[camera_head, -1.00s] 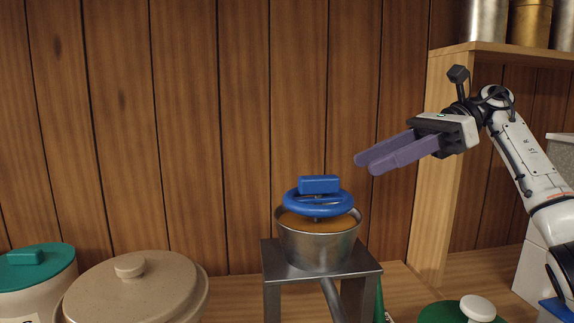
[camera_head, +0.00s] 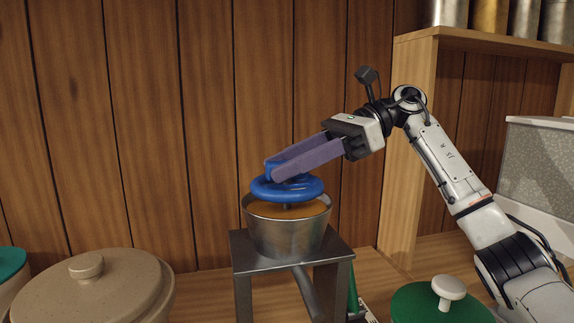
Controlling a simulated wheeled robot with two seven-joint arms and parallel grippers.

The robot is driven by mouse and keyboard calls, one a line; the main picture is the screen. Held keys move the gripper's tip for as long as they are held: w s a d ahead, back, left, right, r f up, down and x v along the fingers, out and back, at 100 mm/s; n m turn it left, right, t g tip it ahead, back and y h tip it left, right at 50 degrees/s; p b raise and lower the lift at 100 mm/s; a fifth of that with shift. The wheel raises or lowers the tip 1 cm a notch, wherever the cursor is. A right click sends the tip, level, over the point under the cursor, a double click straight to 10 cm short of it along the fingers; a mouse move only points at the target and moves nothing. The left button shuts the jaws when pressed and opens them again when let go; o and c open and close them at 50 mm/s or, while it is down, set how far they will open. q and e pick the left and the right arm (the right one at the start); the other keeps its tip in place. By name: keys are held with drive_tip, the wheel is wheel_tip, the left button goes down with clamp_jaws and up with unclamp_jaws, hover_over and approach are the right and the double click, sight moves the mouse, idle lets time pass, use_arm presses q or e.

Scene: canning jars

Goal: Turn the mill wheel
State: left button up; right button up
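The mill wheel (camera_head: 287,189) is a blue ring with a raised blue block as its handle (camera_head: 271,170). It sits above a metal bowl (camera_head: 287,232) with orange-brown contents, on a metal stand (camera_head: 337,250). My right gripper (camera_head: 274,169) reaches in from the right, tilted down. Its two purple fingers are at the handle, one on the far side and one on the near side, and cover much of it. They stand apart by about the handle's width; whether they press on it I cannot tell. My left gripper is not in view.
A beige lidded crock (camera_head: 110,292) stands at the lower left, with a green lid (camera_head: 10,262) at the left edge. A green lid with a white knob (camera_head: 440,302) is at the lower right. A wooden shelf (camera_head: 405,150) stands behind my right arm.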

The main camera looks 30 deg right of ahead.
clamp_jaws()
